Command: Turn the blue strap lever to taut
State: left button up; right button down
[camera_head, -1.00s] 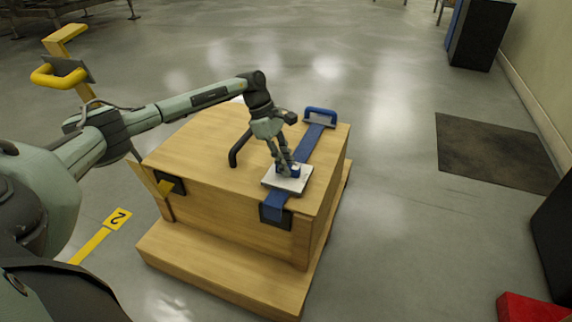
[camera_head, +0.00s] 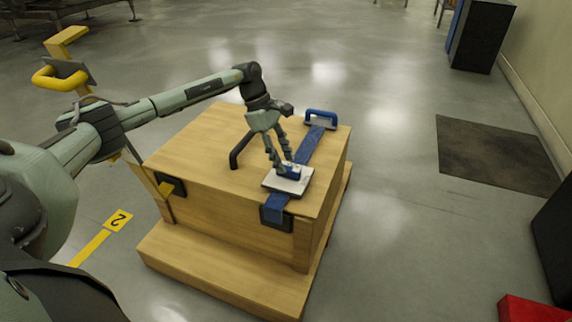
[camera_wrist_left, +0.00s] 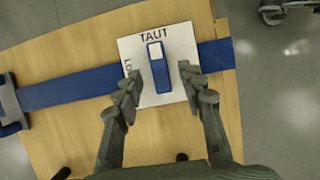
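The blue strap lever (camera_wrist_left: 160,72) sits on a white plate (camera_wrist_left: 180,28) on top of a wooden crate. Its pale-tipped end points at the word TAUT. A second label beginning "LO" at the plate's left is partly hidden by a finger. In the head view the lever (camera_head: 291,170) is small and the plate (camera_head: 294,184) lies near the crate's front right. My left gripper (camera_wrist_left: 158,84) is open, with a finger on each side of the lever and a visible gap to each. It also shows in the head view (camera_head: 279,163). My right gripper is not in view.
The blue strap (camera_head: 305,148) crosses the wooden crate (camera_head: 200,145) to a blue handle (camera_head: 321,114) at the back. A dark bent bar (camera_head: 237,153) stands on the crate top, left of my gripper. Open floor lies to the crate's right.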

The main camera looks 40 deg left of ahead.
pick_arm(q)
jog(key=v, duration=0.9)
jog(key=shift+r, duration=0.15)
